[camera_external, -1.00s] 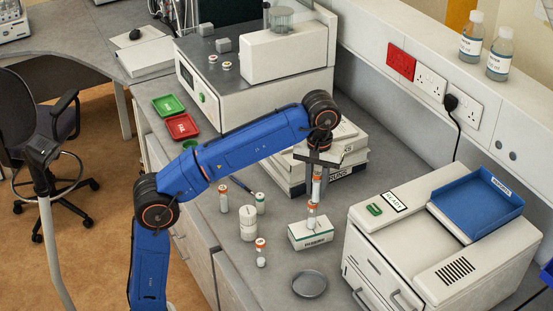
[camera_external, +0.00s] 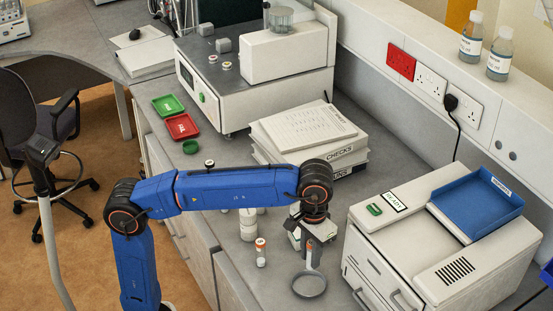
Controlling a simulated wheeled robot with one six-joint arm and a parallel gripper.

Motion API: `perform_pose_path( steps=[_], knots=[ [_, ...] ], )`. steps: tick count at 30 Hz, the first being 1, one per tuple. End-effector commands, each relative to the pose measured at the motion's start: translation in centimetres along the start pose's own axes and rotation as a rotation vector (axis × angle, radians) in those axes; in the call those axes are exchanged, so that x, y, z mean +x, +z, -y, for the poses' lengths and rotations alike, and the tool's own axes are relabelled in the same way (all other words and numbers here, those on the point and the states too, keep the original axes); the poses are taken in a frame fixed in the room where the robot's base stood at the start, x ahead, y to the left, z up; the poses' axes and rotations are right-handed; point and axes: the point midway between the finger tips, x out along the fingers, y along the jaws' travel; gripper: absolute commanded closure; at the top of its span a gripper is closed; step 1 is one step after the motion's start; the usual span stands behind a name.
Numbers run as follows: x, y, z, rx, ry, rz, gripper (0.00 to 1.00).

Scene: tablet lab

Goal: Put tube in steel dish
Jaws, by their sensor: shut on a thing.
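My gripper (camera_external: 309,241) is shut on a tube (camera_external: 309,259) with an orange-brown top and a pale lower part. It holds the tube upright, over the steel dish in the picture. The steel dish (camera_external: 309,286) is a round, shallow grey dish on the bench front. The tube's lower end overlaps the dish's far rim in view; I cannot tell whether it touches. Another tube (camera_external: 261,253) with an orange cap stands on the bench left of the dish.
A small box (camera_external: 294,228) is partly hidden by my gripper. A white machine (camera_external: 376,254) with a blue tray (camera_external: 478,203) stands right of the dish. Binders (camera_external: 312,135) lie behind. Red (camera_external: 182,127) and green (camera_external: 168,104) trays sit far left.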

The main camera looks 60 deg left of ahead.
Motion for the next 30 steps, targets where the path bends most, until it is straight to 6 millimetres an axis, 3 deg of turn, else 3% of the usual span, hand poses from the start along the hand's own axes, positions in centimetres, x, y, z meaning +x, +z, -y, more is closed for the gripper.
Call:
perform_pose_path(
  steps=[6,14,21,30],
  knots=[
    [3.4,0.0,0.1,-0.001,0.000,0.001,0.99],
    [5.0,0.0,0.1,-0.002,-0.001,0.001,0.99],
    [8.1,0.0,0.1,-0.002,-0.001,0.001,0.99],
    [8.3,0.0,0.1,-0.002,0.000,0.000,0.99]
  ],
)
